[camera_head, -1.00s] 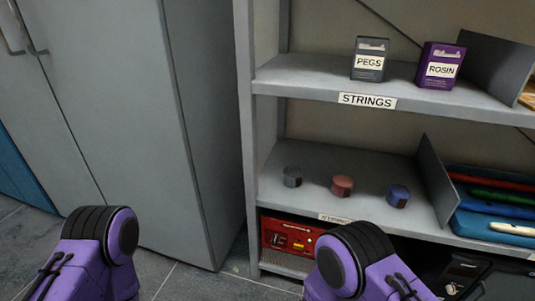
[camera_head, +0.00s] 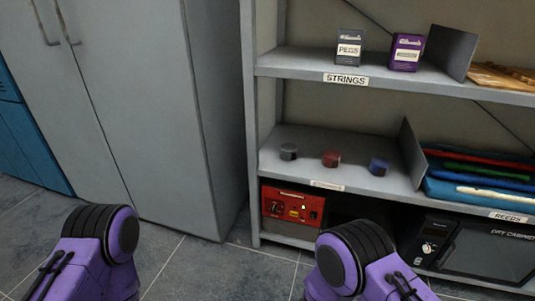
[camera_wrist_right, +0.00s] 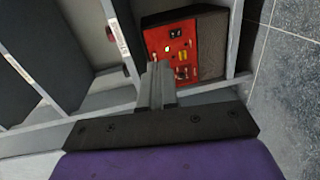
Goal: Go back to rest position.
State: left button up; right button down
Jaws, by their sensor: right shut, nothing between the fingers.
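My two purple arms show at the bottom of the head view, one at the left and one at the middle right, both clear of the shelf. Neither gripper's fingers show in the head view. In the right wrist view my right gripper (camera_wrist_right: 157,70) is shut and empty. A red-fronted device (camera_wrist_right: 178,50) shows beyond its fingertips. The same red device (camera_head: 292,205) stands on the bottom shelf in the head view. My left gripper is out of frame.
A grey shelf unit (camera_head: 300,66) holds a pegs box (camera_head: 349,47), a rosin box (camera_head: 406,52) and small grey, red and blue round items. A black dry cabinet (camera_head: 490,250) is at the lower right. Grey cupboards (camera_head: 160,110) stand at the left. Tiled floor (camera_head: 215,265) is bare in front.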

jog(key=s+d+f+m+g+y+b, duration=0.2)
jog(key=s+d+f+m+g, duration=0.1)
jog(key=s+f+m+g, duration=0.25)
jog(key=s+d+f+m+g+y+b, duration=0.1)
jog(key=s+d+f+m+g, duration=0.2)
jog(key=f+m, duration=0.45)
jog(key=s+d+f+m+g+h+b, duration=0.1)
jog(key=s+d+f+m+g+b, duration=0.15)
jog(key=s+d+m+b, duration=0.4)
jog(key=s+d+f+m+g+b, duration=0.1)
jog(key=s+d+f+g, duration=0.2)
jog(key=s, duration=0.7)
notch_tip(320, 180, up, 37)
jog(key=t+p, duration=0.1)
jog(key=p, duration=3.6)
jog(key=shift+w+d+f+p, duration=0.15)
jog(key=shift+w+p, duration=0.25)
jog(key=shift+w, duration=0.05)
jog(key=shift+m, duration=0.25)
